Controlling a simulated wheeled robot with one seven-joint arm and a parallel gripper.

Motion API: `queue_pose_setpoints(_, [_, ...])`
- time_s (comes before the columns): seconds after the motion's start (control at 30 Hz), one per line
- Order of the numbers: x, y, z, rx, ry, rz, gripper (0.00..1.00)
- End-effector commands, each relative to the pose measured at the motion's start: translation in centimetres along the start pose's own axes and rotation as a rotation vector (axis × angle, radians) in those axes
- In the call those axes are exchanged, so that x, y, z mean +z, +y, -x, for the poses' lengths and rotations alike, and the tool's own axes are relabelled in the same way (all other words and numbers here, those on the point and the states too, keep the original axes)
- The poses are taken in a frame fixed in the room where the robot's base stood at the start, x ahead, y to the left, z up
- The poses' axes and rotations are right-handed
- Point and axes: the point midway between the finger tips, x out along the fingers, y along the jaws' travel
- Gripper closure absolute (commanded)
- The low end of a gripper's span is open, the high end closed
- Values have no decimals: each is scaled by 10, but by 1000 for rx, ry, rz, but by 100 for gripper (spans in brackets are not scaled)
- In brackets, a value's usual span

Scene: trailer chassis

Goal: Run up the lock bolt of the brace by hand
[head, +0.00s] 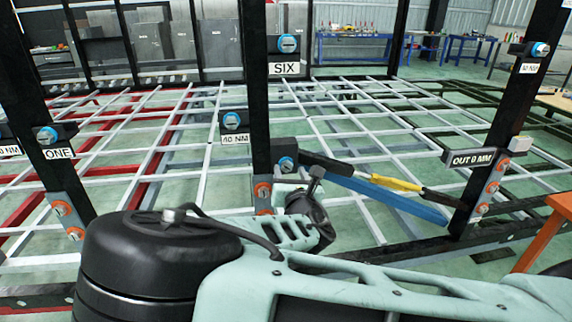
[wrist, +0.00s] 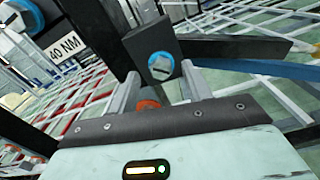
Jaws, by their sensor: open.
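The brace is a black and blue bar (head: 398,203) running down to the right from a dark block on the middle post (head: 259,100). A blue-ringed bolt (head: 286,163) sits on that block, at the brace's upper left end. In the wrist view the bolt (wrist: 160,66) shows a grey slotted face, close ahead between the fingers. The brace's black part (wrist: 235,48) runs right from it. My gripper (wrist: 161,72) is open, one finger on each side of the bolt; whether they touch it I cannot tell. In the head view my wrist hides most of the fingers.
A yellow-and-black rod (head: 395,183) lies along the brace. An OUT 0 MM label (head: 472,159) and orange bolts (head: 492,187) are on the right post.

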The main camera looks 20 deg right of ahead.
Motion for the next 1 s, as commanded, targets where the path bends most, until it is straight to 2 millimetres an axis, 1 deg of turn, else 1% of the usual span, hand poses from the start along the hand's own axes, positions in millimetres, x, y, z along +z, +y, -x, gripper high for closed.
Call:
queue_pose_setpoints(0.03, [1, -1, -8, -2, -1, 0, 51])
queue_pose_setpoints(0.1, [1, 0, -18, -1, 0, -1, 51])
queue_pose_setpoints(0.2, [0, 0, -27, -1, 0, -1, 51])
queue_pose_setpoints(0.33, [0, 0, -32, 0, 0, -1, 51])
queue_pose_setpoints(0.6, [0, 0, -33, 0, 0, 0, 51])
queue_pose_setpoints(0.67, [0, 0, -33, 0, 0, 0, 68])
queue_pose_setpoints(0.7, [0, 0, -33, 0, 0, 0, 79])
queue_pose_setpoints(0.77, [0, 0, -33, 0, 0, 0, 95])
queue_pose_setpoints(1.0, [0, 0, -33, -1, 0, -9, 96])
